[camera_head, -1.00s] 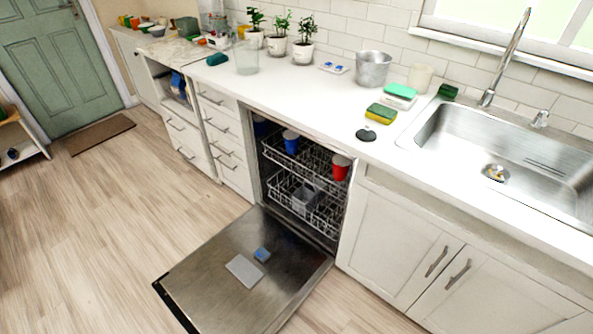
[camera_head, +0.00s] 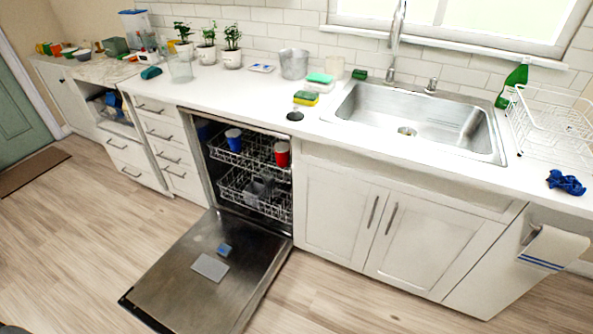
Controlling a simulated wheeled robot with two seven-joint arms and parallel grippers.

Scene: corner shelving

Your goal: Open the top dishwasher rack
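The dishwasher stands under the counter with its door (camera_head: 185,285) folded down flat, low over the floor. The top rack (camera_head: 256,160) is a wire rack inside the opening. It holds a blue cup (camera_head: 233,140) and a red cup (camera_head: 282,154). The rack appears to sit inside the cabinet, not drawn out over the door. The lower rack (camera_head: 240,193) is below it, with a grey basket (camera_head: 258,190). Neither of my grippers shows in the head view.
A grey panel (camera_head: 210,267) and a small blue item (camera_head: 224,250) lie on the open door. Drawers stand left of the dishwasher and closed cabinets (camera_head: 345,215) right of it. A towel (camera_head: 553,249) hangs at the far right. The wooden floor (camera_head: 70,250) in front is clear.

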